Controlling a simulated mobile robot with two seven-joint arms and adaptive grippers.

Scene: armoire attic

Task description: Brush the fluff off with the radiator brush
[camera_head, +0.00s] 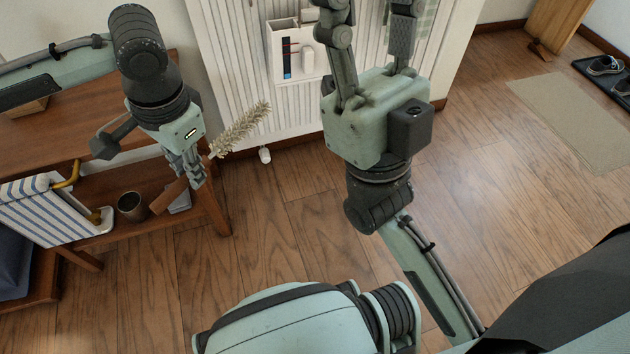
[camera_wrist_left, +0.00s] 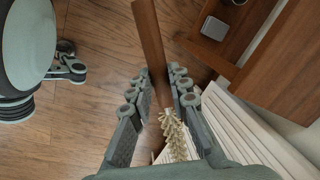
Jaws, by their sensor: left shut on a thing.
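The radiator brush has a pale, bristly head (camera_head: 240,130) and a brown wooden handle (camera_head: 168,196). My left gripper (camera_head: 194,176) is shut on its handle, with the head pointing up and right toward the radiator. In the left wrist view the handle (camera_wrist_left: 150,45) runs between the fingers and the bristles (camera_wrist_left: 174,135) lie near the palm. The white ribbed radiator (camera_head: 232,62) stands at the back; the bristles appear close to its lower front, but I cannot tell if they touch. My right gripper (camera_head: 370,20) has its fingers apart in front of the radiator. I cannot make out any fluff.
A white holder (camera_head: 281,68) with blue and red items hangs on the radiator. At left, a wooden shelf unit (camera_head: 60,125) holds a dark cup (camera_head: 132,206) and a blue-striped item (camera_head: 40,205). Wooden floor (camera_head: 290,225) is clear; a beige mat (camera_head: 575,115) lies right.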

